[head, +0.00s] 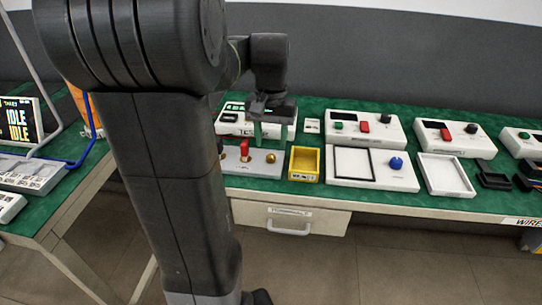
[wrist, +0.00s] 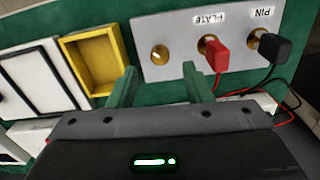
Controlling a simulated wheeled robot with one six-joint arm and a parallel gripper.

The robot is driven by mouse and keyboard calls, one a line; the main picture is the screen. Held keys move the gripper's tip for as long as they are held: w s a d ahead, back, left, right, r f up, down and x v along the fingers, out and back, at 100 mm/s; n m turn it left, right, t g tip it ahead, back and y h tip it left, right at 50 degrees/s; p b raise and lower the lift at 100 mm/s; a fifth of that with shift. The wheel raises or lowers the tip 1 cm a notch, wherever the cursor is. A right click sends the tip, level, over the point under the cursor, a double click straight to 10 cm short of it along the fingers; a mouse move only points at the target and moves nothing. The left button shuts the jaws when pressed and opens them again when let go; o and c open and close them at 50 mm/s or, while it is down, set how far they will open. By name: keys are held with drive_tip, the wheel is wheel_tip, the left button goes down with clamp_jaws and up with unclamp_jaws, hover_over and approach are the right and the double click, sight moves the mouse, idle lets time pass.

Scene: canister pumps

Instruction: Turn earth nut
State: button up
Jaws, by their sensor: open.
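The brass nut (head: 271,158), likely the earth nut, sits on a grey terminal panel (head: 256,167) on the green bench. In the wrist view the nut (wrist: 159,54) is a round brass knob with a bright highlight. Beside it are a red plug (wrist: 215,55) at the post labelled PLATE and a black plug (wrist: 274,46) at the post labelled PIN. My gripper (head: 271,133) is open above and behind the nut in the head view. In the wrist view its green fingers (wrist: 160,82) are spread, empty, with the nut beyond the gap between them. I see no contact.
A yellow open box (head: 304,165) stands close to the right of the panel. A white tester (head: 232,121) is behind, partly hidden by my arm. A white unit with a blue knob (head: 396,163) is further right. Red and black wires (wrist: 285,98) run from the plugs.

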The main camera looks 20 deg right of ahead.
sight(271, 156)
drive_tip(key=shift+f+b, duration=0.45)
drive_tip(key=shift+f, duration=1.9)
clamp_jaws()
drive_tip(key=shift+r+m+p, duration=0.2)
drive_tip(key=shift+m+p, duration=0.3)
drive_tip(key=shift+p, duration=0.05)
drive_tip(key=shift+f+m, duration=0.15)
drive_tip(key=shift+m, duration=0.15)
